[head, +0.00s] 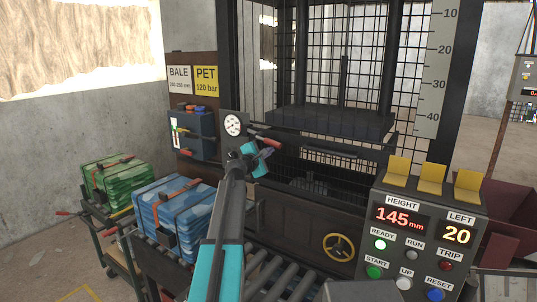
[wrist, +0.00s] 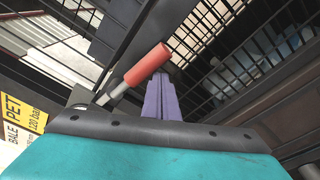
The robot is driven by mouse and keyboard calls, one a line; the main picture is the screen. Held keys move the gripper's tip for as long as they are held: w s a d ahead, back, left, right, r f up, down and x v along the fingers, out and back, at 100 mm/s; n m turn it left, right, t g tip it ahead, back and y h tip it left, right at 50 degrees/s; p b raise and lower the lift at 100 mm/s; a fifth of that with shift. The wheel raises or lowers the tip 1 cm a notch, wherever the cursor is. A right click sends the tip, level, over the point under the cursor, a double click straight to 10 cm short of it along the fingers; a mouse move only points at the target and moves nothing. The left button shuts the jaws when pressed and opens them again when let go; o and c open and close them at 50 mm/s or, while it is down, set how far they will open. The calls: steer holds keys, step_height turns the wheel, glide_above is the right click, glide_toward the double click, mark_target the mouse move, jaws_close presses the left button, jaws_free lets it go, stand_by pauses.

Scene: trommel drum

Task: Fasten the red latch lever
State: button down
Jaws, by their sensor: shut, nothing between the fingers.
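The red latch lever (head: 266,140) sits at the left front of the caged press, just right of the round gauge. In the wrist view its red grip (wrist: 148,64) slants up to the right on a thin metal rod. My gripper (head: 270,149) is close beside the lever in the head view. In the wrist view its purple fingers (wrist: 161,96) are together and empty, just below and right of the red grip. I cannot tell whether they touch the grip. The latch catch is not clear in either view.
A round gauge (head: 233,124) and a blue box (head: 190,136) are left of the lever. The mesh cage (head: 320,60) stands behind it. A control panel (head: 420,230) is at the right front. Strapped blue (head: 172,212) and green (head: 118,182) bales stand at the left.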

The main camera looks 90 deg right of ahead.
steer(key=f+b, duration=0.1)
steer(key=f, duration=0.1)
steer(key=d+f+b, duration=0.1)
steer(key=shift+f, duration=0.4)
steer(key=r+b+v, duration=0.1)
steer(key=b+v, duration=0.1)
steer(key=v, duration=0.8)
steer(key=shift+w+b, duration=0.4)
steer(key=shift+w, duration=0.05)
steer(key=shift+d, duration=0.1)
